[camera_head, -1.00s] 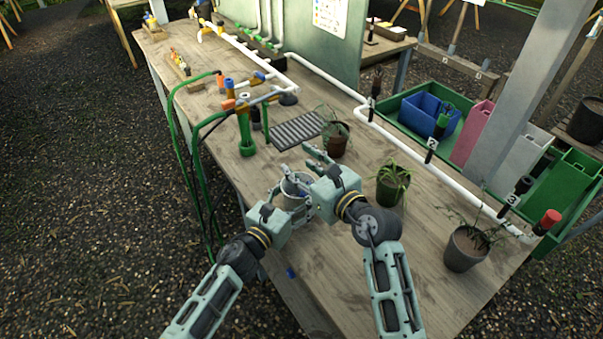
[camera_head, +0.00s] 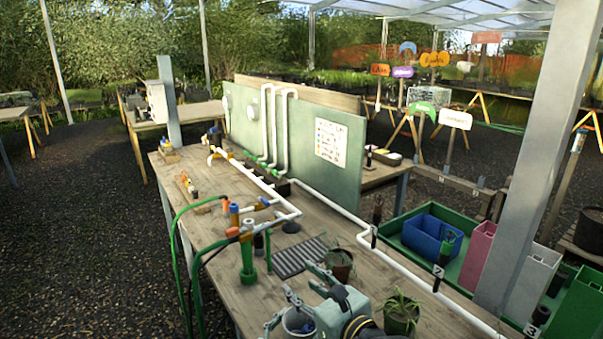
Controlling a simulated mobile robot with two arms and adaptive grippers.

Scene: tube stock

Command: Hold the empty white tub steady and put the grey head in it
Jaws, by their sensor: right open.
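The white tub (camera_head: 297,322) stands at the bottom edge of the head view, on the near part of the bench, and is partly cut off. A bluish patch shows at its inside; I cannot tell what it is. My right gripper (camera_head: 301,280) is open, with its fingers spread just behind and above the tub's rim. I see nothing between them. Only a pale bit of my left gripper (camera_head: 266,332) shows at the tub's left side, so its grip is unclear. I cannot make out the grey head.
A green valve post (camera_head: 247,260) with hoses is at left. White pipe (camera_head: 400,262) runs along the bench's right side.

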